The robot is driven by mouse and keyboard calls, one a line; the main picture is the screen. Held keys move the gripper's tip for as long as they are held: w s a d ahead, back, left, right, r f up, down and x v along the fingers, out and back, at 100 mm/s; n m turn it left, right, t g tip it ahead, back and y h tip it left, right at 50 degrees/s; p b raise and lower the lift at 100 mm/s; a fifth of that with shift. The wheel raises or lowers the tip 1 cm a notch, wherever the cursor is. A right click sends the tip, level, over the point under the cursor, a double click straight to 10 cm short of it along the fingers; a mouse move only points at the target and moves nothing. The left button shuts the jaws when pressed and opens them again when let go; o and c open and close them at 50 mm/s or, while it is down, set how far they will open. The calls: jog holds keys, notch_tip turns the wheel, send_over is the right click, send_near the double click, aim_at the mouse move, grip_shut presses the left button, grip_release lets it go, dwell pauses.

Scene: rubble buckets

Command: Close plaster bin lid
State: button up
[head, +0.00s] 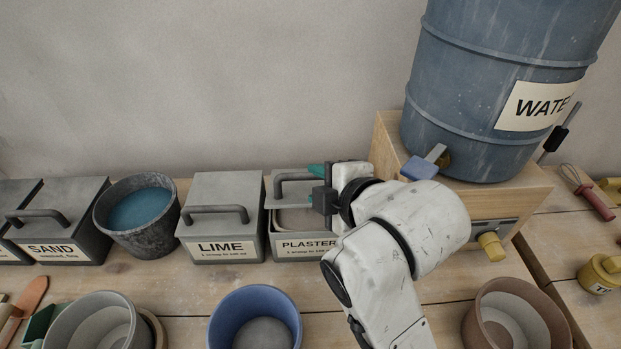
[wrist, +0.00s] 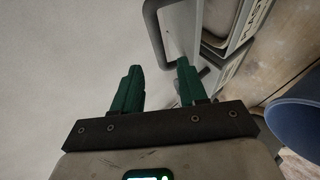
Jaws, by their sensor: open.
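The plaster bin (head: 303,242) is a grey box labelled PLASTER, standing on the wooden bench right of the lime bin. Its grey lid (head: 292,192) is raised and tilted back, and pale plaster (head: 300,219) shows inside. The dark lid handle (head: 283,187) runs toward my gripper (head: 315,172). My gripper is open at the bin's right side, partly covering the lid and label. In the wrist view, the handle (wrist: 150,16) lies just beyond and between the green fingertips of my gripper (wrist: 157,68). I cannot tell whether they touch.
The closed lime bin (head: 221,238) and a blue-filled bucket (head: 142,212) stand to the left. The water barrel (head: 470,90) on its wooden stand (head: 390,140) is close on the right. A blue bucket (head: 232,300) stands in front. Bare bench shows before the bins.

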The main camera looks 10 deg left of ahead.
jog(key=v, duration=0.5)
jog(key=shift+s+d+r, duration=0.1)
jog(key=shift+d+r, duration=0.05)
jog(key=shift+d, duration=0.05)
